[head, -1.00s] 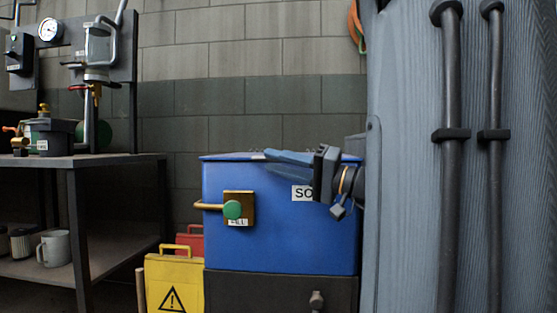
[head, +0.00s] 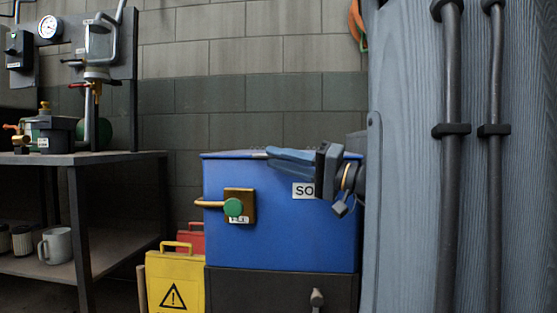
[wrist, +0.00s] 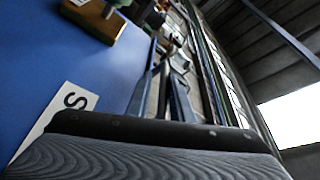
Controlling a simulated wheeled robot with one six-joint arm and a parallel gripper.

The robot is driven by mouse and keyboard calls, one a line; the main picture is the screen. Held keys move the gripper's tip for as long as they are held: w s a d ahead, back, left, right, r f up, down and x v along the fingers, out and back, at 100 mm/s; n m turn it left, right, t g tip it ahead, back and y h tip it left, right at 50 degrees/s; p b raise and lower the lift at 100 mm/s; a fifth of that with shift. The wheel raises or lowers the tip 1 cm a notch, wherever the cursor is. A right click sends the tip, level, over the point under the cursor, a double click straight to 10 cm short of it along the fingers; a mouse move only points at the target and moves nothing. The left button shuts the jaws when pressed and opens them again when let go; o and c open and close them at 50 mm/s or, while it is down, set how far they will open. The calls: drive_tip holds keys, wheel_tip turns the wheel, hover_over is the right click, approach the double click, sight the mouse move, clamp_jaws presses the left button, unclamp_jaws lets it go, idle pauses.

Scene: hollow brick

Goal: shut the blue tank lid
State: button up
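The blue tank (head: 280,225) stands right of centre in the head view, with a white label (head: 303,191) and a green knob (head: 233,207) on a brown plate on its front. Its top edge (head: 228,155) shows as a thin, nearly edge-on line; I cannot tell the lid apart from it or how far it is open. My gripper (head: 268,152) reaches in from the right, fingers pointing left along the top front edge. In the wrist view, my gripper (wrist: 165,57) shows two fingers with a gap between them, beside the blue front. No held thing is clear.
A dark bench (head: 90,158) with gauges and pipes stands on the left, a mug (head: 56,246) on its lower shelf. A yellow warning sign (head: 175,284) stands left of the tank. A block wall (head: 270,95) rises behind.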

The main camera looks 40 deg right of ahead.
drive_tip(key=p+v, duration=0.2)
drive_tip(key=v, duration=0.5)
drive_tip(key=shift+s+p, duration=0.25)
drive_tip(key=shift+p, duration=0.15)
drive_tip(key=shift+f, duration=0.1)
